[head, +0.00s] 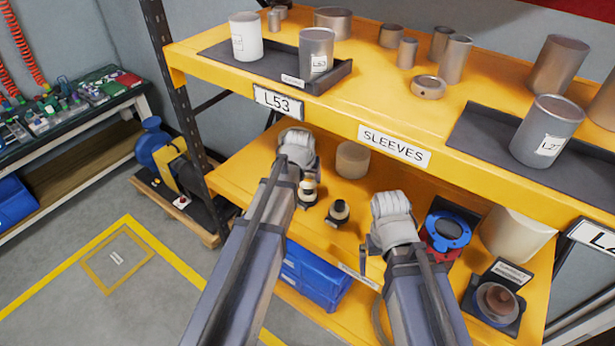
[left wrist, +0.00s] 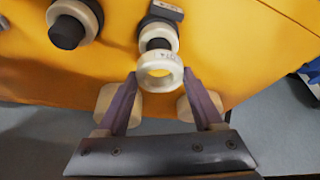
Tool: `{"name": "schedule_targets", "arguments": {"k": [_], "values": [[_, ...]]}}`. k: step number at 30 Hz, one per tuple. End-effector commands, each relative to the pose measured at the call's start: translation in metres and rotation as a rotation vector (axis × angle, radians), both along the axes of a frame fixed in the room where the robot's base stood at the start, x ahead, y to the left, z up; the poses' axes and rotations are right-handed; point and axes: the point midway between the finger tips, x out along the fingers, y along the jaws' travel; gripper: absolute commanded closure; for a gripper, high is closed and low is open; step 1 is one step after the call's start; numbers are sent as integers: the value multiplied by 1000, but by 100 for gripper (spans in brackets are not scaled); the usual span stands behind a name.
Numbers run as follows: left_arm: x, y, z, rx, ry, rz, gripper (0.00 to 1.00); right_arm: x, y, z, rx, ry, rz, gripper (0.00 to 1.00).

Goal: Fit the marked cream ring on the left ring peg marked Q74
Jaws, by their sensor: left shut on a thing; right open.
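My left gripper (head: 305,178) is shut on the marked cream ring (left wrist: 160,85), which also shows in the head view (head: 309,184). In the left wrist view the fingertips (left wrist: 160,74) hold it from both sides, and dark lettering shows on its face. Just behind it stands a dark peg (left wrist: 157,44) with a cream collar around it; whether the held ring touches the peg I cannot tell. A second dark peg (left wrist: 67,33) with a cream ring around it stands at the left; it also shows in the head view (head: 340,209). My right gripper (head: 374,245) is open, partly hidden by its own wrist.
The pegs stand on the yellow lower shelf (head: 250,170). A tan cylinder (head: 352,160) is behind them. A blue-topped red device (head: 447,230) and a large cream cylinder (head: 512,238) are to the right. The upper shelf edge (head: 350,125) overhangs. Blue bins (head: 315,275) are below.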

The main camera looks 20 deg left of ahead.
Motion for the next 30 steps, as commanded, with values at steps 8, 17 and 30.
{"name": "schedule_targets", "arguments": {"k": [8, 17, 30], "values": [[0, 0, -4, 0, 0, 0, 86, 0, 0, -4, 0, 0, 0, 0], [0, 0, -8, 0, 0, 0, 27, 0, 0, -8, 0, 0, 0, 0], [0, 0, -8, 0, 0, 0, 0, 0, 0, -8, 0, 0, 0, 0]]}}
